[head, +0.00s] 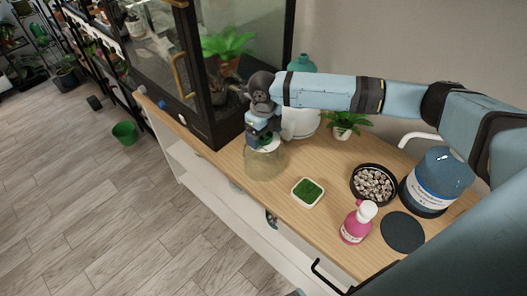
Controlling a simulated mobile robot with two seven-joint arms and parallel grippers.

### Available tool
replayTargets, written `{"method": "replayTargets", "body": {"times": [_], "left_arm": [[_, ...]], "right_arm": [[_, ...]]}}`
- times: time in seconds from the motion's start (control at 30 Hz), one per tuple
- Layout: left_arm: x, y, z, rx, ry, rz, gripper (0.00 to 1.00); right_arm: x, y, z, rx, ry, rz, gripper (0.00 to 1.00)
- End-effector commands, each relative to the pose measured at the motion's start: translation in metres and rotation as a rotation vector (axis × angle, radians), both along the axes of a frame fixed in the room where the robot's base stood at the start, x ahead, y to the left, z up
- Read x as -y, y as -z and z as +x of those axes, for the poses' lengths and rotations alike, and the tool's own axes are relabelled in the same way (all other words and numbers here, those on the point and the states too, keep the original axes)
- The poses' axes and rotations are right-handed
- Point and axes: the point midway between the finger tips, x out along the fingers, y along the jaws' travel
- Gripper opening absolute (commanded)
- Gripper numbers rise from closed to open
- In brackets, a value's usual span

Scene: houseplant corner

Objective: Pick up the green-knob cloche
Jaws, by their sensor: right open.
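The green-knob cloche (265,164) is a clear glass dome standing on the wooden worktop, near its front edge and in front of the glass cabinet. Only a little green of its knob shows between my fingers. My right gripper (263,141) points down at the top of the cloche, with its open fingers at the knob. I cannot tell whether the fingers touch the knob. My left gripper is not in view.
A moss dish (308,193), pebble bowl (373,183), pink bottle (356,222), dark round mat (403,232) and large blue jar (437,181) are to the right. A potted plant (345,123) stands behind. The dark-framed cabinet (228,121) is close on the left.

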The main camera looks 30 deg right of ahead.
Motion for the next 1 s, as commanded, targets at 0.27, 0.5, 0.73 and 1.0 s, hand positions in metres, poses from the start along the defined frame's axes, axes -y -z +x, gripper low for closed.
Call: {"method": "replayTargets", "body": {"times": [0.27, 0.5, 0.73, 1.0], "left_arm": [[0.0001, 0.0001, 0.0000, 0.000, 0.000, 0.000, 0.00], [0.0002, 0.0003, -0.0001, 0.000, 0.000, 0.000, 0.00], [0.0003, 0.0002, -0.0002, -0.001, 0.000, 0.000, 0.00], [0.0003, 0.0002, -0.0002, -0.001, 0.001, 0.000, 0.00]], "right_arm": [[0.0001, 0.0005, 0.0001, 0.001, 0.000, 0.000, 0.68], [0.0001, 0.0004, 0.0001, 0.000, 0.000, 0.000, 0.13], [-0.0001, -0.0013, 0.0008, 0.003, 0.001, 0.001, 0.00], [0.0001, -0.0058, 0.0011, 0.003, 0.001, 0.001, 0.00]]}}
